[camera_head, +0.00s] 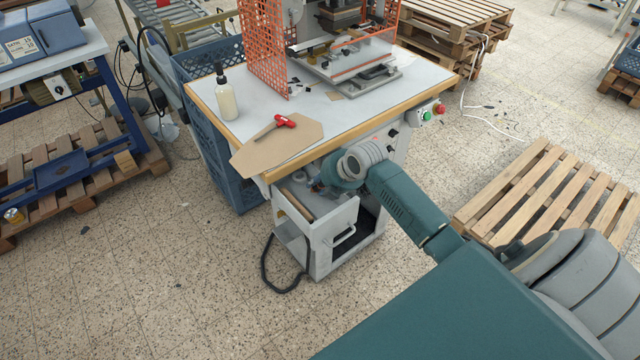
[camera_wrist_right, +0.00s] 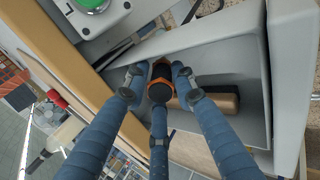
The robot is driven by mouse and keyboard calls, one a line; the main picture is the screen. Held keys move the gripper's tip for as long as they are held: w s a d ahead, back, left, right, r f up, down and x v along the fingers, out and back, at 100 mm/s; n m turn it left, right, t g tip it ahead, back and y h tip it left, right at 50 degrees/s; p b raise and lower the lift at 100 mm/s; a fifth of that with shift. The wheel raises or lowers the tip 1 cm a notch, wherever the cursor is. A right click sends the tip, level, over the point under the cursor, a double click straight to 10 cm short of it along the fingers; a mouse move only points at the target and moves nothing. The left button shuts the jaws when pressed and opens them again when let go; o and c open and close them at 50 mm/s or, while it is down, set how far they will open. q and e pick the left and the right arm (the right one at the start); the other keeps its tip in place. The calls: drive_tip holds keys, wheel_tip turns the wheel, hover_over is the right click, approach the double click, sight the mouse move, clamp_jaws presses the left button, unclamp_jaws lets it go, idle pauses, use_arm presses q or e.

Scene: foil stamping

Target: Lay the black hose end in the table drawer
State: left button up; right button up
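My left gripper is not in view.
A brown block (camera_wrist_right: 215,102) lies inside the drawer. A black hose or cable loop (camera_head: 267,272) hangs beside the cabinet. The table top (camera_head: 310,112) carries a bottle (camera_head: 226,98), a red-handled tool (camera_head: 283,121) and the press. A blue crate (camera_head: 215,150) stands left; a pallet (camera_head: 545,195) lies right.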

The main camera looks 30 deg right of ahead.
drive_tip(key=shift+o, duration=0.7)
drive_tip(key=shift+r, duration=0.2)
drive_tip(key=v, duration=1.1)
drive_tip(key=shift+s+r, duration=0.25)
drive_tip(key=shift+a, duration=0.1)
